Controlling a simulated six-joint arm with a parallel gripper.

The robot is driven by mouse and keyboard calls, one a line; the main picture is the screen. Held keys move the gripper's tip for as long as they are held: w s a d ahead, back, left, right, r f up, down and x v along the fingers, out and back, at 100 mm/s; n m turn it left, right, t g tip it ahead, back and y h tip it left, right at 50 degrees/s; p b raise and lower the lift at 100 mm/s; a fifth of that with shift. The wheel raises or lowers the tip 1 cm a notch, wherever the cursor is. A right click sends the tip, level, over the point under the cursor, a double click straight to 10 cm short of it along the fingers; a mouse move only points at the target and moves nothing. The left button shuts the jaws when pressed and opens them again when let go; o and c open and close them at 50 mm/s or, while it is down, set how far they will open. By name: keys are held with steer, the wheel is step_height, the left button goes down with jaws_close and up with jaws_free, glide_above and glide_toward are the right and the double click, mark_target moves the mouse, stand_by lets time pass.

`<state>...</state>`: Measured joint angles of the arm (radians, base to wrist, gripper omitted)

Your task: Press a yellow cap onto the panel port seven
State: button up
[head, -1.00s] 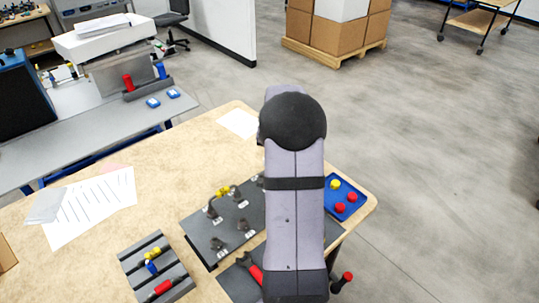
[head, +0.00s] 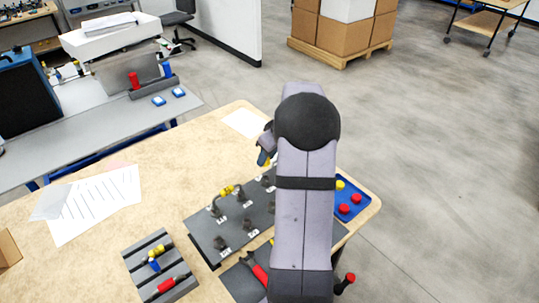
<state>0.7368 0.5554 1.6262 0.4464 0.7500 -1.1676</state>
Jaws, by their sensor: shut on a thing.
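My gripper (head: 264,158) shows just left of my arm in the head view, above the far edge of the panel. It is shut on a small yellow cap (head: 267,162), which is mostly hidden by the gripper and arm. The dark grey panel (head: 205,240) lies on the table with several dark ports and small white labels. The labels are too small to read, so I cannot tell which is port seven. My arm hides the panel's right part. Another yellow cap (head: 340,185) is in the blue tray (head: 362,211).
The blue tray also holds red caps (head: 355,198). A grey slotted rack (head: 137,268) with yellow, blue and red pieces stands at front left. A red-handled tool (head: 260,273) lies by the panel. Papers (head: 95,205) lie at left; the table between is clear.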

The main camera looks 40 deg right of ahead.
mark_target(267, 178)
steer(key=shift+n+y, duration=0.3)
steer(key=shift+n, duration=0.3)
steer(key=shift+f, duration=0.3)
steer(key=shift+f+b, duration=1.85)
steer(key=shift+f, duration=0.6)
steer(key=shift+f+b, duration=0.2)
steer(key=shift+b, duration=0.4)
steer(key=shift+f+m+b, duration=0.3)
steer(key=shift+f+b, duration=0.7)
steer(key=shift+f, duration=0.1)
steer(key=o, duration=1.1)
steer(key=shift+c, duration=0.2)
